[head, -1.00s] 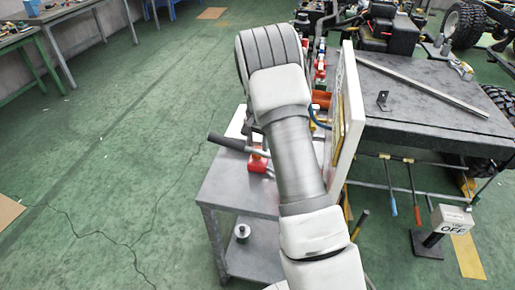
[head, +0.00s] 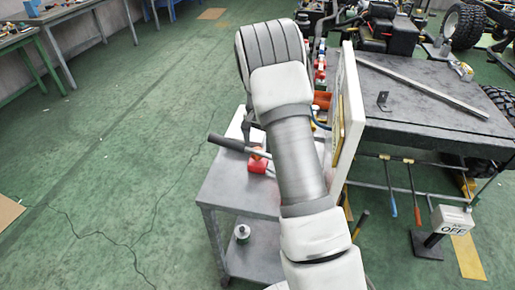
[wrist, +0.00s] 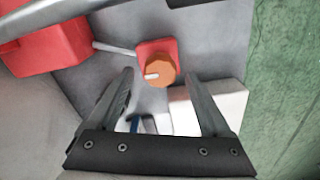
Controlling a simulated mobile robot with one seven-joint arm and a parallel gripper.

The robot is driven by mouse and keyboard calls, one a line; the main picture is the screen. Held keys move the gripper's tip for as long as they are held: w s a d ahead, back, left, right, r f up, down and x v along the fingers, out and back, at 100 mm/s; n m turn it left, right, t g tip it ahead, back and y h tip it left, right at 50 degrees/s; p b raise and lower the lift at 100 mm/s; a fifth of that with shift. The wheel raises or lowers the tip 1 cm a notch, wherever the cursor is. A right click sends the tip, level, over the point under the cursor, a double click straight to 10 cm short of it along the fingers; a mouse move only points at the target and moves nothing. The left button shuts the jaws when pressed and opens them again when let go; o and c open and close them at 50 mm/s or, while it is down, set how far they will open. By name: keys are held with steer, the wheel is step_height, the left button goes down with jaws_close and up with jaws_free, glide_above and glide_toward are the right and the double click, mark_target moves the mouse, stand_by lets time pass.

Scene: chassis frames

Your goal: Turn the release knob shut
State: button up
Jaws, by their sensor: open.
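In the wrist view an orange round knob (wrist: 154,71) with a white mark sits on a red block (wrist: 168,46). A thin grey rod or pipe runs from the block toward a larger red body (wrist: 45,45). My gripper (wrist: 160,85) is open and empty. Its two fingers stand to the left and right of the knob's lower side, with the knob just beyond the fingertips and apart from them. In the head view my arm hides the gripper, and a small red part (head: 257,165) shows on the grey cart beside a dark lever handle.
The grey cart (head: 215,190) carries the dark lever handle (head: 230,144). A white upright panel (head: 349,110) stands right of my arm, in front of a dark workbench (head: 420,110). A white block (wrist: 222,100) lies close to the right finger. Green floor is free at left.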

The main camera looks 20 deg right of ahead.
step_height(320, 180, up, 16)
steer(key=shift+f+p, duration=0.2)
steer(key=shift+p, duration=0.25)
steer(key=s+a+r+n+t, duration=0.1)
steer(key=s+a+r+n, duration=0.15)
steer(key=s+r, duration=0.4)
steer(key=s+a+r+n+t, duration=0.2)
steer(key=s+a+r, duration=0.2)
steer(key=s+r, duration=0.3)
steer(key=s+a+f+n+t, duration=0.1)
steer(key=s+a+n, duration=0.1)
steer(key=s, duration=0.7)
steer(key=s+a+f+n+t, duration=0.1)
steer(key=s+a+n, duration=0.2)
steer(key=s, duration=0.6)
steer(key=shift+s+f+t, duration=0.3)
steer(key=shift+s, duration=0.1)
